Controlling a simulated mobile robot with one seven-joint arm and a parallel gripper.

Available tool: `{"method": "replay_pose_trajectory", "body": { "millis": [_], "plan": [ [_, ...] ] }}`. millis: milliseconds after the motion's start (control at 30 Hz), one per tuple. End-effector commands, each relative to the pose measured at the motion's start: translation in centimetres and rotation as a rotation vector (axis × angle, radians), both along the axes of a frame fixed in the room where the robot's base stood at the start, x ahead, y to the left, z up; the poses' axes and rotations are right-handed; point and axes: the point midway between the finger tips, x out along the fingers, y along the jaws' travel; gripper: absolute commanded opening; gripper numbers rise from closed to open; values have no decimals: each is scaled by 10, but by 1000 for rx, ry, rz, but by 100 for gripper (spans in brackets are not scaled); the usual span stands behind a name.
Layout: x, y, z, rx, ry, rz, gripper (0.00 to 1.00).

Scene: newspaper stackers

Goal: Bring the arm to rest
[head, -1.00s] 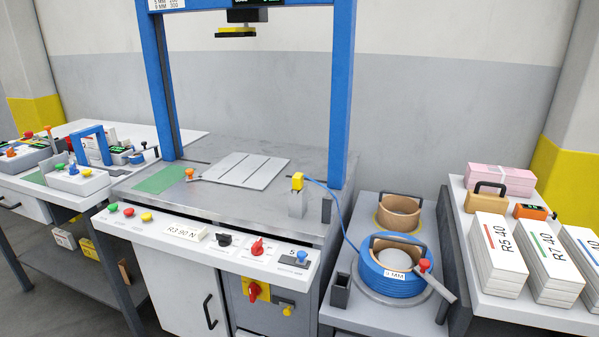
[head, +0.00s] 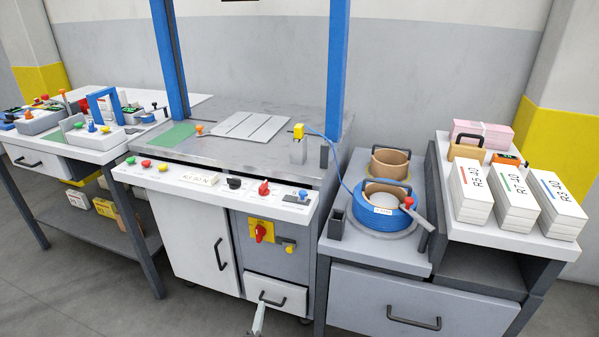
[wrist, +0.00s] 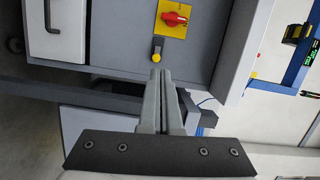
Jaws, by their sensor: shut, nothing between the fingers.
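My gripper (wrist: 162,78) shows in the wrist view, with its two grey fingers together and nothing between them. It points toward the front of the machine cabinet (wrist: 112,40), near a yellow knob (wrist: 157,48) and a red switch on a yellow plate (wrist: 173,18). I cannot tell whether the fingertips touch the cabinet. In the head view a small grey part, likely my gripper's tip (head: 258,320), shows at the bottom edge in front of the cabinet's small drawer (head: 277,293).
The strapping machine's tabletop (head: 210,150) has a blue arch over it. To the right stand a blue strap reel (head: 384,213) and a side table (head: 432,190) with paper stacks. To the left is a bench (head: 60,150) with several small devices. Grey floor lies in front.

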Motion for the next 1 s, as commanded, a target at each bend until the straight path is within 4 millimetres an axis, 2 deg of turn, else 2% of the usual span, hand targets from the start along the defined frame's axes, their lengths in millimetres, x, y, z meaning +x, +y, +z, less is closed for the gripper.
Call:
{"method": "replay_pose_trajectory", "body": {
  "millis": [33, 167, 467, 733, 1000],
  "plan": [
    [0, 0, 0, 0, 0, 0, 0],
    [14, -22, 37, 173, -27, -155, 0],
    [25, -89, 118, 624, -134, -549, 0],
    [8, -157, 186, 1069, -302, -923, 0],
    [-28, -210, 243, 1493, -528, -1262, 0]
  ]
}}
